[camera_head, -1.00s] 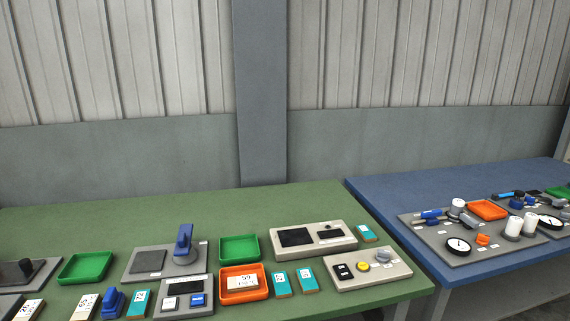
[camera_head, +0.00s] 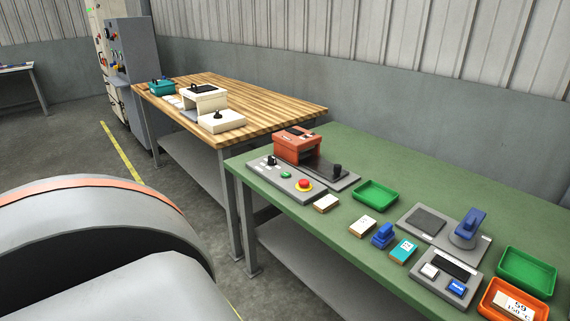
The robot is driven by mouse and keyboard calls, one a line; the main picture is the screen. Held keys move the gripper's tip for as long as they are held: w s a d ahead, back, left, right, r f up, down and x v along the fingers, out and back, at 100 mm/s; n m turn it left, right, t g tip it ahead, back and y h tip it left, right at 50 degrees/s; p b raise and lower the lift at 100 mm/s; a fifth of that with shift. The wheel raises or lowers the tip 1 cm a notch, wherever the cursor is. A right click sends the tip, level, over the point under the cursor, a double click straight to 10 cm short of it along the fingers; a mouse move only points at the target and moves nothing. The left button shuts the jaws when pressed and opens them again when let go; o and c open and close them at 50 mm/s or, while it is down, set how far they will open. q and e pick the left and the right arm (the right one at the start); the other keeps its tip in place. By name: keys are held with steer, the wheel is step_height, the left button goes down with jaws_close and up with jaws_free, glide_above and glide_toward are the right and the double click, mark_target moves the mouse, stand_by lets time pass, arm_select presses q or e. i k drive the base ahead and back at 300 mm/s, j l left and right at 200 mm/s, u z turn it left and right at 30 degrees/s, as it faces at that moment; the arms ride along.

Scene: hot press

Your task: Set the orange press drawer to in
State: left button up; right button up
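The orange press (camera_head: 298,143) stands at the far left end of the green table. Its dark drawer plate (camera_head: 328,174), with a black knob (camera_head: 337,171), extends out of the press toward the right. A grey control panel (camera_head: 284,178) with a red emergency button on a yellow ring, a small green button and a black switch lies in front of the press. Neither of my grippers is in view.
The green table (camera_head: 430,176) also holds a green tray (camera_head: 375,195), small cards, a blue stamp-like object (camera_head: 382,235), and a blue-handled device (camera_head: 467,228). A wooden table (camera_head: 262,105) and grey cabinets (camera_head: 135,60) stand beyond. Open floor lies at left.

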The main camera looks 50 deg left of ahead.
mark_target(330, 172)
steer(key=u, duration=1.35)
